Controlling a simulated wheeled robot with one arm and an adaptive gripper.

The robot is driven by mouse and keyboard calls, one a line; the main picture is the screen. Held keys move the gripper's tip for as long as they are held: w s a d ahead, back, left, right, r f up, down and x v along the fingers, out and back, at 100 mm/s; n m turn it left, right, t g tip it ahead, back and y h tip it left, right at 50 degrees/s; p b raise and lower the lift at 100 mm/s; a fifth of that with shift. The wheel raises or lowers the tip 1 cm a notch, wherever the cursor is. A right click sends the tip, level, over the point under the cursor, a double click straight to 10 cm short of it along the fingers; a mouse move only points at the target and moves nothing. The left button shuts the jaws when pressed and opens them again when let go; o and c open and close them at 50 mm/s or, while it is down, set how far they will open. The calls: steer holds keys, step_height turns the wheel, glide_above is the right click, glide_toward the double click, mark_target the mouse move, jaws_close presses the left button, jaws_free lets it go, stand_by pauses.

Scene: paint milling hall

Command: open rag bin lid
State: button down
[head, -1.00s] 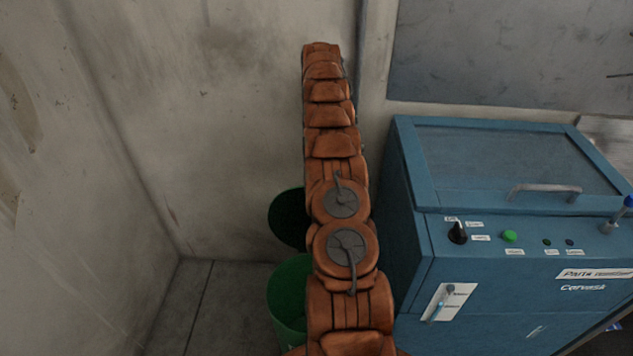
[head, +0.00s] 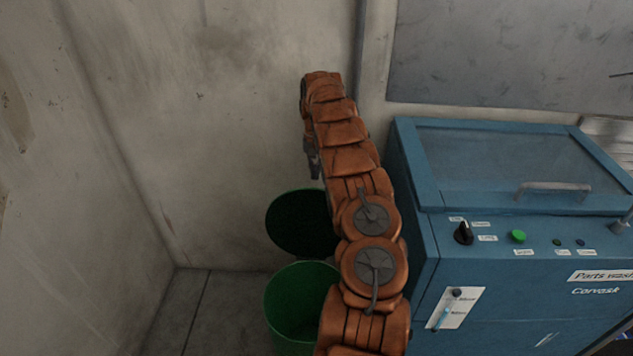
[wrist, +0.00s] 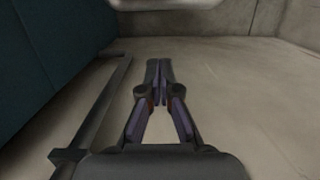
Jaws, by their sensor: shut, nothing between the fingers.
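The green rag bin (head: 283,310) stands on the floor in the corner, left of my arm, and its mouth shows. Its dark green lid (head: 300,222) stands raised at the back of the bin, near the wall. My arm covers the right side of both. In the wrist view my gripper (wrist: 158,68) is shut and empty, with its fingertips together in front of the pale wall. Neither bin nor lid can be made out there. In the head view only a small dark part of the gripper shows beside the arm's upper end, above the lid.
A blue parts washer (head: 420,250) with a glazed top, handle and knobs stands close to the right of my arm. Walls (head: 230,120) close the corner behind and left. Bare floor (head: 190,310) lies left of the bin. A thin conduit (wrist: 92,120) runs along the wall.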

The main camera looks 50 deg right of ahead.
steer(key=shift+s+a+f+p, duration=0.2)
steer(key=shift+s+a+f, duration=0.05)
steer(key=shift+s+a, duration=0.45)
steer(key=shift+s+a+f+p, duration=0.2)
steer(key=shift+s+a, duration=0.4)
steer(key=shift+a, duration=0.2)
steer(key=shift+s+a, duration=0.15)
